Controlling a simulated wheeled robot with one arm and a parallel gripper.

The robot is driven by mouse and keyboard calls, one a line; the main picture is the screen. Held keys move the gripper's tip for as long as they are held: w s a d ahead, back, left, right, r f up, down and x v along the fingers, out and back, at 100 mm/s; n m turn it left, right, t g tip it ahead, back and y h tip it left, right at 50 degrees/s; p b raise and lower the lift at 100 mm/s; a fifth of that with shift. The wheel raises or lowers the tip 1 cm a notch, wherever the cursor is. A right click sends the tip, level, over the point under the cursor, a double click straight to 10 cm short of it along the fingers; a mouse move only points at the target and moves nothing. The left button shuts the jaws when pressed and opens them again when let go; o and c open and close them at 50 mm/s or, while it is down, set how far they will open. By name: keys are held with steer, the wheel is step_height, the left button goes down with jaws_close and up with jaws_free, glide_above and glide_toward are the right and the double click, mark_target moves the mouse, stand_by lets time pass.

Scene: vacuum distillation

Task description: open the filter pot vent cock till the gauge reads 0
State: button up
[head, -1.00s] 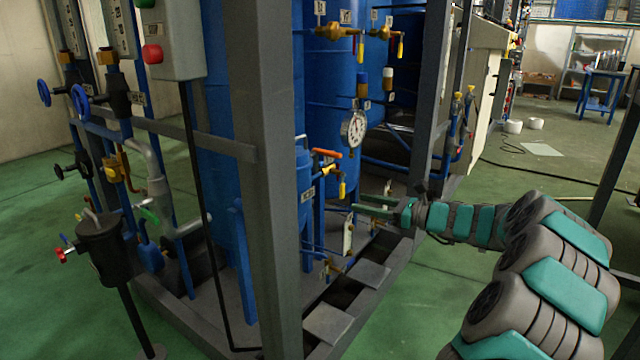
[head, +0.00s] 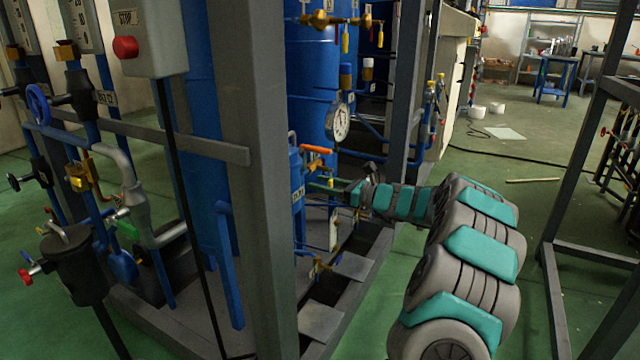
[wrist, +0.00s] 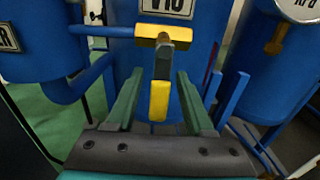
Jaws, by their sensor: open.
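The filter pot (head: 297,190) is a small blue vessel behind the grey post in the head view. In the wrist view, a blue vessel (wrist: 35,40) at the left has a cut-off label ending in "ER". A cock with a yellow lever (wrist: 159,102) hangs straight down from a yellow pipe fitting in the wrist view. My gripper (wrist: 158,75) is open, its two green fingers either side of the lever with gaps both sides. In the head view my gripper (head: 320,187) is beside the pot. The gauge (head: 337,122) is a white dial above; its reading is too small to tell.
A grey frame post (head: 262,180) stands in front of the pot. An orange-handled valve (head: 316,149) sits just above my gripper. Blue pipes and tanks are close around. A "V10" label (wrist: 165,6) is behind the cock.

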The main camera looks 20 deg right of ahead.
steer(key=shift+w+a, duration=0.2)
jaws_close()
stand_by(0.4)
stand_by(1.0)
